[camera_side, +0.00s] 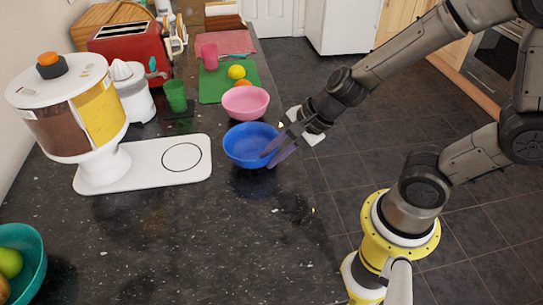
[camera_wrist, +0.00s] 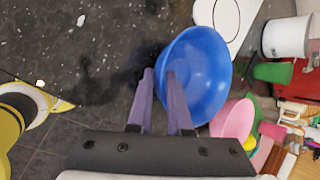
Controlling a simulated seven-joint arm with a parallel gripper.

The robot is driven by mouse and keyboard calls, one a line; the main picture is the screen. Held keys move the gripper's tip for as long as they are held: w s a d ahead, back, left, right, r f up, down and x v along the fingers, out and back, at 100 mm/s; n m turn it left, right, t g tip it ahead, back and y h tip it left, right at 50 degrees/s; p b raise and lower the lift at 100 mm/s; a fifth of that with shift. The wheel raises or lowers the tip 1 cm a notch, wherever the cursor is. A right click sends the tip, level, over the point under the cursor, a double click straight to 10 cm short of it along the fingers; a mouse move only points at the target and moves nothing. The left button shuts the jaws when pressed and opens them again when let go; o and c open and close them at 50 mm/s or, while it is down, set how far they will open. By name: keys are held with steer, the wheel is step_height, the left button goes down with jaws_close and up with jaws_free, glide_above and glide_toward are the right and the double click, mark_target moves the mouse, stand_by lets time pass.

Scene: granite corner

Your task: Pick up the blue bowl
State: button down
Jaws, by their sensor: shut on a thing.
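The blue bowl (camera_side: 250,140) is near the right edge of the dark granite counter, in front of the pink bowl. My gripper (camera_side: 279,150) is at the bowl's right side, coming in from the right. In the wrist view the blue bowl (camera_wrist: 203,75) fills the upper middle. There my gripper (camera_wrist: 160,72) has one purple finger inside the bowl and one outside, shut on the bowl's rim. The bowl looks close to upright. A dark patch shows on the counter under it; I cannot tell whether the bowl touches the counter.
A pink bowl (camera_side: 246,102) stands just behind the blue bowl. A white board (camera_side: 140,178) with a dispenser (camera_side: 75,115) is to the left. A green mat (camera_side: 215,86) with fruit is farther back. The counter in front is mostly clear.

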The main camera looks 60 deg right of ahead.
steer(key=shift+r, duration=0.85)
steer(key=s+d+r, duration=0.3)
steer(key=s+r, duration=0.7)
steer(key=s, duration=0.3)
steer(key=shift+s+d+r, duration=0.15)
steer(key=shift+s+r, duration=0.05)
steer(key=shift+s, duration=0.05)
